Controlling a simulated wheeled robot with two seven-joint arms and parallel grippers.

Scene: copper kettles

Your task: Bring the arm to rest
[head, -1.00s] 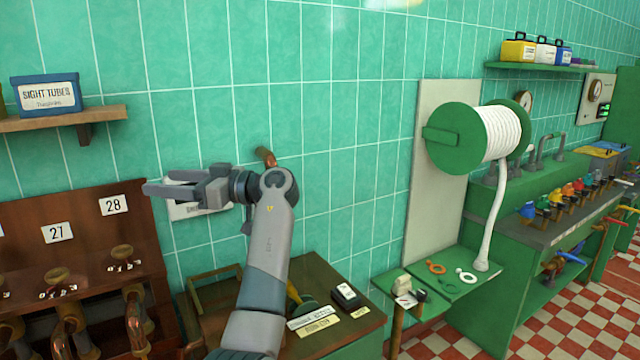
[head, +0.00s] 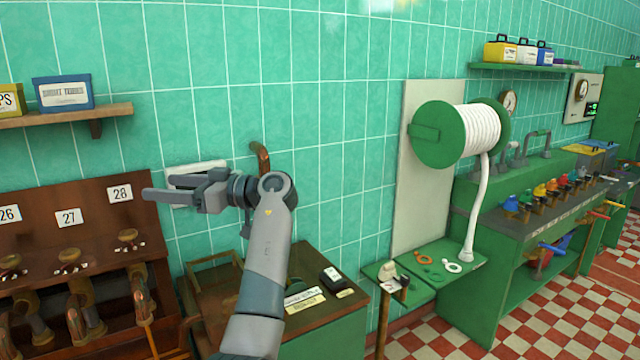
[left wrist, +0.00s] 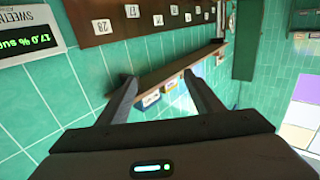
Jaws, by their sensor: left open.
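My left gripper (head: 170,192) is raised in the head view and points left, its arm (head: 265,250) coming up from the bottom. Its jaws are open and empty. In the left wrist view its two dark fingers (left wrist: 160,88) stand well apart, with nothing between them but the wall and shelf behind. It appears to be clear of the surfaces around it. It partly hides a white plate (head: 205,167) on the tiled wall. My right gripper is in neither view.
A brown rack with number cards (head: 69,217) stands at left, below a wooden shelf (head: 60,117) with boxes. A low cabinet (head: 340,318) with small items is behind my arm. A white hose reel (head: 480,130) and green bench (head: 470,318) are at right. Checkered floor (head: 535,325) is open at lower right.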

